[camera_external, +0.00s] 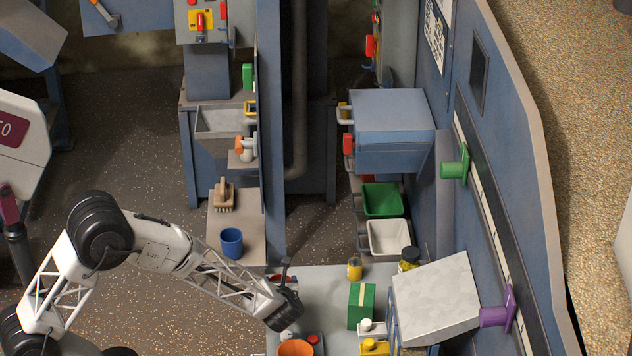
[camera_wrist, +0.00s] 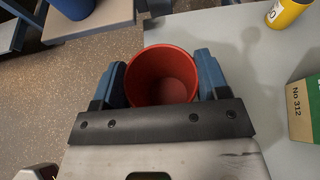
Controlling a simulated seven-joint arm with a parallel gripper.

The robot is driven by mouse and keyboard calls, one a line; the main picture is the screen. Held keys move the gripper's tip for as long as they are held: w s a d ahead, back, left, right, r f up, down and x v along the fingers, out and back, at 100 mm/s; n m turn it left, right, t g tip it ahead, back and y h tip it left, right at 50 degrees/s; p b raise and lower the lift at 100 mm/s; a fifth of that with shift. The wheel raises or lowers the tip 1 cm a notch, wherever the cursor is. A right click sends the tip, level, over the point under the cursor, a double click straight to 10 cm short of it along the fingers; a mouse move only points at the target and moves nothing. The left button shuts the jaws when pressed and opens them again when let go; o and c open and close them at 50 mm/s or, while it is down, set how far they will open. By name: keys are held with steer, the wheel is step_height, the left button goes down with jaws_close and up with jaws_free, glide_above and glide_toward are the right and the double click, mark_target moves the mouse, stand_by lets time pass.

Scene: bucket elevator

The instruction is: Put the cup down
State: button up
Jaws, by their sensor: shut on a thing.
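A red cup (camera_wrist: 162,75) sits between the two blue fingers of my gripper (camera_wrist: 161,68) in the wrist view. The fingers are shut on its sides, and I look down into its open, empty inside. In the outside view my gripper (camera_external: 286,300) is at the left edge of the grey table (camera_external: 325,283). Only a bit of red (camera_external: 275,278) shows beyond it there; most of the cup is hidden by the gripper. I cannot tell whether the cup's bottom touches the table. A blue cup (camera_external: 231,243) stands upright on a shelf to the left.
The shelf (camera_external: 225,200) also holds a brush (camera_external: 223,195). On the table are a yellow can (camera_external: 354,269), a green box (camera_external: 361,306) and an orange bowl (camera_external: 296,348). A tilted grey panel (camera_external: 436,297) stands at right. Bare table lies right of the gripper.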

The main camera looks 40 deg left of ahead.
steer(key=w+f, duration=0.1)
steer(key=w, duration=1)
steer(key=shift+w+d, duration=0.15)
steer(key=shift+d, duration=0.05)
steer(key=shift+f, duration=1.8)
steer(key=shift+f, duration=0.15)
steer(key=o, duration=0.9)
steer(key=shift+r, duration=0.2)
steer(key=v, duration=1.2)
